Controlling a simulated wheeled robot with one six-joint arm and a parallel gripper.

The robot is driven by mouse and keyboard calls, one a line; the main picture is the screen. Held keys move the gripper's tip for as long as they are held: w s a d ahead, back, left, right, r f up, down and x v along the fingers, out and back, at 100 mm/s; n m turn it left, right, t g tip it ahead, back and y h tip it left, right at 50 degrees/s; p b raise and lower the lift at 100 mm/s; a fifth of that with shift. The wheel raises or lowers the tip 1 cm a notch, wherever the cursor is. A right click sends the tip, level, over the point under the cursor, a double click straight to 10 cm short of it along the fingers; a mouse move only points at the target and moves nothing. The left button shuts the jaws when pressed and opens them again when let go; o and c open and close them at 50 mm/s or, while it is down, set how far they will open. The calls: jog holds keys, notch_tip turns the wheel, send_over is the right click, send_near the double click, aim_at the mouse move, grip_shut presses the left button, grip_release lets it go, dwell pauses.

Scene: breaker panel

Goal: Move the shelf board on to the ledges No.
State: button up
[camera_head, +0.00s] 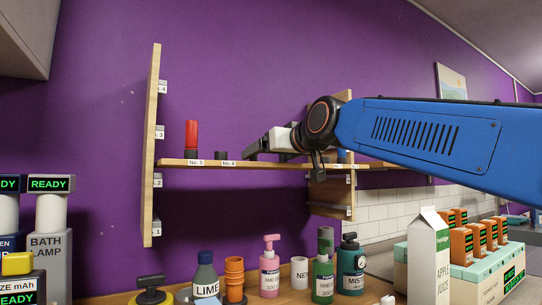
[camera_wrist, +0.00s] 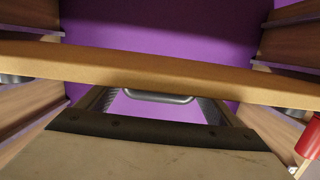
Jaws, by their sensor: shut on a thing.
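The shelf board (camera_head: 270,164) is a long, light wooden plank, roughly level between two wooden uprights. In the wrist view the board (camera_wrist: 150,70) crosses the whole picture. My gripper (camera_head: 250,152) is shut on its near edge, around the middle; the fingertips are partly hidden. The left upright (camera_head: 151,150) carries ledge labels numbered upward from 1 to 4. The board's left end is between labels 2 and 3. The right upright (camera_head: 344,195) is partly hidden by my arm. Whether the board touches any ledge, I cannot tell.
A red cylinder (camera_head: 191,138) and a short dark item (camera_head: 220,155) stand on the board's left half, above labels No. 5 and No. 6. The purple wall is behind.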

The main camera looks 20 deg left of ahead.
jog(key=shift+r+x, duration=0.2)
jog(key=shift+x, duration=1.1)
jog(key=shift+r+x, duration=0.2)
jog(key=shift+x, duration=1.1)
jog(key=shift+r+x, duration=0.2)
jog(key=shift+x, duration=1.1)
jog(key=shift+w+a+r, duration=0.1)
jog(key=shift+w, duration=0.05)
jog(key=shift+f, duration=0.7)
jog(key=o, duration=1.8)
jog(key=shift+c, duration=0.2)
jog(key=shift+o, duration=0.3)
jog(key=shift+f, duration=0.15)
jog(key=v, duration=1.7)
jog(key=shift+s, duration=0.25)
